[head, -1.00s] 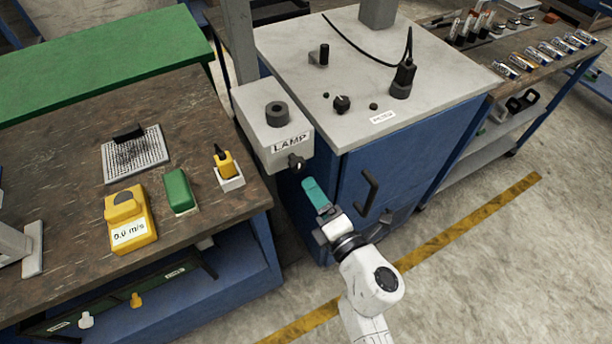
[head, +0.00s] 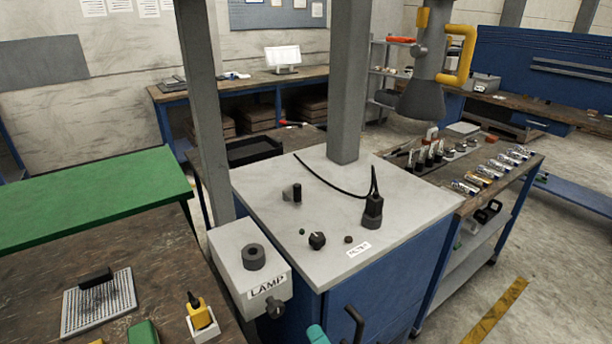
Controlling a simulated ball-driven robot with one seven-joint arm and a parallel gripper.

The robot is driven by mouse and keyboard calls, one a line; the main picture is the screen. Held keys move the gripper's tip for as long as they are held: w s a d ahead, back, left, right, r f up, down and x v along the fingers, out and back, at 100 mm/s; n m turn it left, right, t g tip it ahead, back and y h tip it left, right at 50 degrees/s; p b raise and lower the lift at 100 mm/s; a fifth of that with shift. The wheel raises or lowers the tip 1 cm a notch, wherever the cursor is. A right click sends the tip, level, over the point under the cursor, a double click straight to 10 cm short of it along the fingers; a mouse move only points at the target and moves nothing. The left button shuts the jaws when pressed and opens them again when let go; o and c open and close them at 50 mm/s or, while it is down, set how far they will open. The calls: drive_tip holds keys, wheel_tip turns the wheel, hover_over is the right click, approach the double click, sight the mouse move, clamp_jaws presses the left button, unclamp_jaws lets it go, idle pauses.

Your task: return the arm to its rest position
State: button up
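My gripper is almost wholly below the bottom edge of the head view. Only a teal piece (head: 317,335) at the end of my arm shows there, left of the dark handle (head: 354,322) on the blue cabinet. I cannot tell whether the piece is a finger or something held. The rest of my arm is out of view. A grey hood (head: 421,100) with a yellow handle (head: 461,52) hangs at the upper right, behind the cabinet.
The grey cabinet top (head: 275,205) carries a cable, knobs and a FILTER label. The LAMP box (head: 240,262) juts out at its left, near the teal piece. A wooden bench (head: 130,255) stands left and a trolley (head: 420,185) right. Floor shows at the lower right.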

drive_tip(key=s+d+f+m+g+h, duration=0.2)
drive_tip(key=d+m+h, duration=0.5)
drive_tip(key=d, duration=0.4)
drive_tip(key=s+d+f+m+g+h, duration=0.15)
drive_tip(key=d+m+h, duration=0.25)
drive_tip(key=d+m, duration=0.6)
drive_tip(key=s+d+f+m+g, duration=0.5)
drive_tip(key=s+d+f, duration=0.1)
drive_tip(key=s, duration=0.4)
drive_tip(key=s+a+m+g+y, duration=0.1)
drive_tip(key=s+m+g, duration=0.1)
drive_tip(key=s, duration=0.5)
drive_tip(key=s+a+f+m+g+y, duration=0.1)
drive_tip(key=s+m+g, duration=0.1)
drive_tip(key=s+g, duration=0.2)
drive_tip(key=s, duration=0.2)
drive_tip(key=shift+s+a+y, duration=0.3)
drive_tip(key=shift+s+y, duration=0.05)
drive_tip(key=shift+y, duration=0.05)
